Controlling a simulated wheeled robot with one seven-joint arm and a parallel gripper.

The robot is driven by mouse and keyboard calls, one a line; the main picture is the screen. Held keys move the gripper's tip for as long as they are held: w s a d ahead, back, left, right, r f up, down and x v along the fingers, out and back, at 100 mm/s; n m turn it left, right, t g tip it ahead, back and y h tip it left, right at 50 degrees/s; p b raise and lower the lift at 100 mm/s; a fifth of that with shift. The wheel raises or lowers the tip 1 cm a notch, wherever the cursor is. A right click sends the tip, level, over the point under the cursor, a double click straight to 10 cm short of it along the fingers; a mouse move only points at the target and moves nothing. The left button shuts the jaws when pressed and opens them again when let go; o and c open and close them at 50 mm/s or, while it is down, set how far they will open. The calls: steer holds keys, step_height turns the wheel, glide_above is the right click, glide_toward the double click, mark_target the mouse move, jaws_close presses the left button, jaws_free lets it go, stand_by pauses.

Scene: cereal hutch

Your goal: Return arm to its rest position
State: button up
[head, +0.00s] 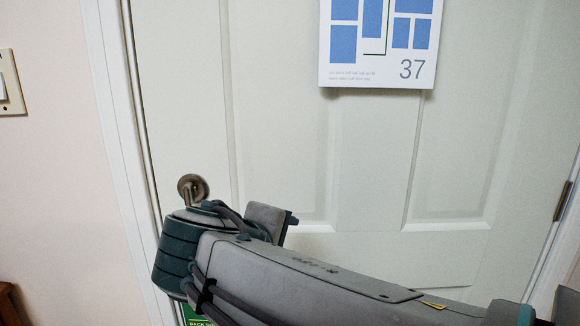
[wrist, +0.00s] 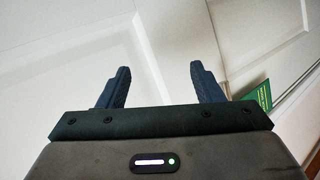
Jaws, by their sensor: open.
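My gripper (wrist: 160,88) is open in the wrist view. Its two dark fingers are spread apart with nothing between them, and the white panelled door (wrist: 185,30) shows behind them. In the head view my arm reaches from the lower right toward the left side of the door (head: 280,130). The arm's near links cover the lower middle of that view, and the gripper's fingers cannot be made out there. A round metal door knob (head: 190,186) shows just above the arm's bend; its lower part is partly hidden.
A paper sign with blue blocks and "37" (head: 378,45) hangs on the door. A light switch (head: 10,85) is on the left wall. A green sign (head: 190,316) shows low beside my arm, and a green item (wrist: 262,98) is at right in the wrist view. A hinge (head: 563,201) is at right.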

steer(key=s+d+m+g+y+p, duration=0.2)
steer(key=s+d+m+g+p, duration=0.2)
steer(key=d+m+p, duration=0.2)
steer(key=s+d+r+m+g+y+p, duration=0.1)
steer(key=s+d+m+g+p, duration=0.3)
steer(key=d+p, duration=0.6)
steer(key=s+m+y+p, duration=0.1)
steer(key=m+p, duration=0.1)
steer(key=shift+d+m+y, duration=0.3)
steer(key=shift+d+m, duration=0.05)
steer(key=shift+m, duration=0.05)
steer(key=shift+s, duration=0.1)
